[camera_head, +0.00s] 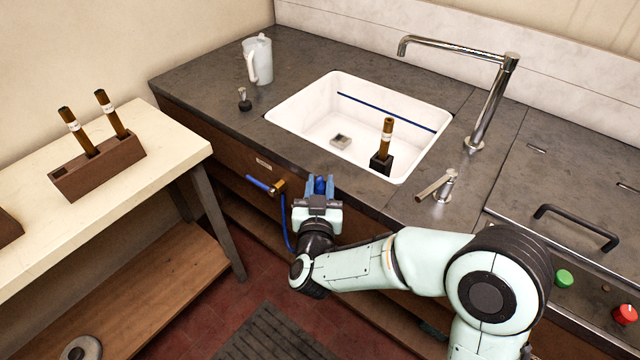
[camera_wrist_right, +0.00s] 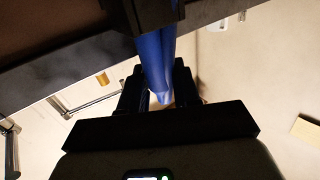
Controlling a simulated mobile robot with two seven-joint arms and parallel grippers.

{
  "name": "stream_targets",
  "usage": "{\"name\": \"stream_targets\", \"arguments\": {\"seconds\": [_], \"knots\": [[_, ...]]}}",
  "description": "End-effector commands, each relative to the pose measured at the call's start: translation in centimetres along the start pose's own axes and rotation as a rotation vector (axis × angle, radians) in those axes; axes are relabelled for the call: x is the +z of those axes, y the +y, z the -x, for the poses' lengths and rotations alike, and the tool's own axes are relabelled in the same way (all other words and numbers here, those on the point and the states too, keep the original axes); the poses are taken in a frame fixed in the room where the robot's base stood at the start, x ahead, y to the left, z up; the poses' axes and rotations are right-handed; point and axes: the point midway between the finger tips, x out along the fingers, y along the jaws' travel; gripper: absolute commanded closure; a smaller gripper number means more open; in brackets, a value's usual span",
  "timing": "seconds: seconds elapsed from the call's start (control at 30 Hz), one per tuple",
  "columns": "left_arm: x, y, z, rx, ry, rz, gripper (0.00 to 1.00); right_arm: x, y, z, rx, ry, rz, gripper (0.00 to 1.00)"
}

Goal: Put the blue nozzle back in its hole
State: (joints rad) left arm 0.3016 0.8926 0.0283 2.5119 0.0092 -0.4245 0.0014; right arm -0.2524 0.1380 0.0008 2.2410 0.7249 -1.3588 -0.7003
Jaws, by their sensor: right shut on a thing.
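My right gripper (camera_head: 319,186) is in front of the counter's front edge, below and left of the sink. It is shut on the blue nozzle (camera_head: 320,185), which shows between the fingers. In the right wrist view the nozzle (camera_wrist_right: 154,62) is a long blue piece running up from between the dark fingers; its upper end passes behind or into a dark part at the top edge. I cannot make out the nozzle's hole in either view. My left gripper is not in view.
A brass fitting with a blue handle (camera_head: 258,183) and a thin blue hose (camera_head: 287,230) are on the cabinet front, left of the gripper. The white sink (camera_head: 290,112) holds a black block with a brown tube. A faucet (camera_head: 490,105) stands right; a side table (camera_head: 170,145) stands left.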

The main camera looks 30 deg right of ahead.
Motion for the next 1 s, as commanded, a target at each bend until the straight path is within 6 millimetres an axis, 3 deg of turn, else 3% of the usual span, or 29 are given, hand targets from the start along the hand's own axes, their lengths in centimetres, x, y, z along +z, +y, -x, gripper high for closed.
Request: {"name": "stream_targets", "arguments": {"seconds": [0.03,0.37,1.0], "knots": [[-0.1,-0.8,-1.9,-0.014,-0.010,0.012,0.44,0.8,0.0,-0.1,0.000,-0.001,0.001,0.99],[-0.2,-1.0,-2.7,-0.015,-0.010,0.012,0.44,1.8,0.0,-0.1,0.000,-0.003,0.001,0.99],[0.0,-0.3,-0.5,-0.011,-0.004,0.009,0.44,-0.5,0.0,0.0,0.000,-0.002,0.001,0.99]]}}
